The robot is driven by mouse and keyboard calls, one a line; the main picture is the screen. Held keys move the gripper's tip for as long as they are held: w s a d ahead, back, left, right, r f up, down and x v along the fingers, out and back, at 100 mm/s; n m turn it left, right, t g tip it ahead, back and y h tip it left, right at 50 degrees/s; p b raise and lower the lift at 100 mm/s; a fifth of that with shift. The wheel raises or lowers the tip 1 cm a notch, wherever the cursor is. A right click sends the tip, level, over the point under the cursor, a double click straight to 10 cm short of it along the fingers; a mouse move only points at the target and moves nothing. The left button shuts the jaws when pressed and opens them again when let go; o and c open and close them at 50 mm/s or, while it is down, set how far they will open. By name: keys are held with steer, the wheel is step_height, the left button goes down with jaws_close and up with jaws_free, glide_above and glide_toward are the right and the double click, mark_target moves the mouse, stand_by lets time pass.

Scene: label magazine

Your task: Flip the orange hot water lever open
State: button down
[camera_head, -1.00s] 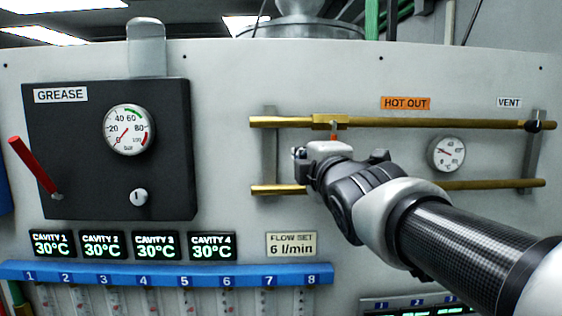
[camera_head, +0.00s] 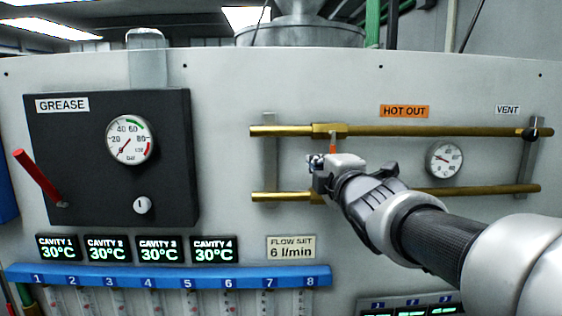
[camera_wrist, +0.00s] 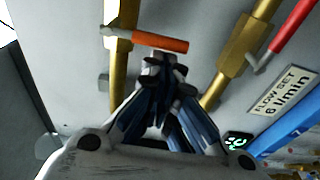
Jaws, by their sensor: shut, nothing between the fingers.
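The orange lever (camera_head: 333,148) hangs from the brass valve on the upper pipe (camera_head: 285,131), below and left of the HOT OUT label (camera_head: 404,111). In the wrist view the orange lever (camera_wrist: 160,40) sticks out crosswise from its brass pipe (camera_wrist: 120,60). My gripper (camera_head: 318,168) is just below the lever in the head view. In the wrist view my gripper (camera_wrist: 163,62) is shut and empty, its fingertips close beside the orange handle. I cannot tell whether they touch it.
A lower brass pipe (camera_head: 450,191) runs below the upper one; the wrist view shows its valve (camera_wrist: 242,42) with a red lever (camera_wrist: 293,32). A round gauge (camera_head: 444,160) sits between the pipes. The grease panel (camera_head: 75,150) stands at the left.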

steer(key=shift+w+f, duration=0.1)
steer(key=shift+d+f+n+b, duration=0.15)
steer(key=shift+d+n+b, duration=0.25)
steer(key=shift+n, duration=0.4)
steer(key=d+r+n+g+h+p, duration=0.1)
steer(key=d+r+n+h+p, duration=0.1)
steer(key=d+n, duration=0.6)
steer(key=r+n+p, duration=0.1)
steer(key=n, duration=0.5)
stand_by(0.4)
steer(key=shift+r, duration=0.15)
stand_by(0.6)
